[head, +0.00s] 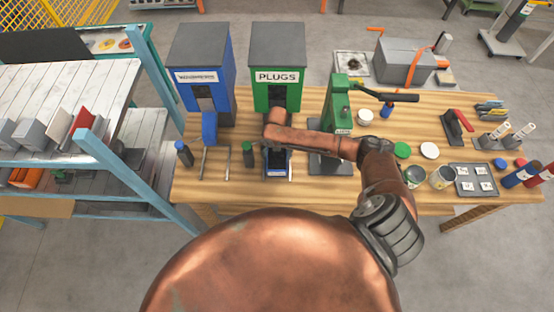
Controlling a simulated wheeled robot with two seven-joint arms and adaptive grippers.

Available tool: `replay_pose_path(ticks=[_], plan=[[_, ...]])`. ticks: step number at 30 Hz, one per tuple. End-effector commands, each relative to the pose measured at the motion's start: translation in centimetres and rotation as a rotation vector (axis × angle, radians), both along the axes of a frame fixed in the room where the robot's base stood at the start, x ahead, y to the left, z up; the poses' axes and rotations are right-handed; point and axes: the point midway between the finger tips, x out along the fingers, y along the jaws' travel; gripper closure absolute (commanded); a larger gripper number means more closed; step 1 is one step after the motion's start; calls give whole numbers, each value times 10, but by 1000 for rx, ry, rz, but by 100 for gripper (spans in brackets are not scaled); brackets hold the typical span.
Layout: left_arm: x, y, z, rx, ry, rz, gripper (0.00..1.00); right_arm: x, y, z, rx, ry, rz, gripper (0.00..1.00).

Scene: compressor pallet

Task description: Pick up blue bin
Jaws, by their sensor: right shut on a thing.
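The small blue bin (277,173) is on the wooden table in front of the green PLUGS dispenser (277,88). My right arm reaches in from the right, and its gripper (275,156) points down at the bin, shut on it. The dark gripper and the arm above it hide much of the bin, including its inside. I cannot tell whether the bin is touching the table or slightly lifted. My left gripper is not in view.
A blue dispenser (204,82) stands left of the green one. A green press (338,122) stands close on the right. Thin metal rails (215,163) lie left of the bin. Cans (442,177) and a grey tray (472,179) are at the right. A shelf (100,95) stands left.

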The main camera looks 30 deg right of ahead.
Motion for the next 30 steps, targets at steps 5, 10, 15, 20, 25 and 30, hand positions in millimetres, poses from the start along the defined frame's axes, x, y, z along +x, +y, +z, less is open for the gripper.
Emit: replay_pose_path(ticks=[5, 10, 15, 20, 25, 30], plan=[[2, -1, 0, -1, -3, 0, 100, 0, -1, 1, -1, -1, -1, 73], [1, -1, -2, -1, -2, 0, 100, 1, 0, 10, 0, -4, 0, 73], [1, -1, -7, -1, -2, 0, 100, 2, -1, 31, 0, -4, 0, 73], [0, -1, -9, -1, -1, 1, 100, -25, 15, 34, 2, 1, 4, 73], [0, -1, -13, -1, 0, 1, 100, -59, 36, 34, 1, 2, 4, 73], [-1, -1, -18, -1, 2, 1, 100, -99, 61, 34, 2, 1, 5, 73]])
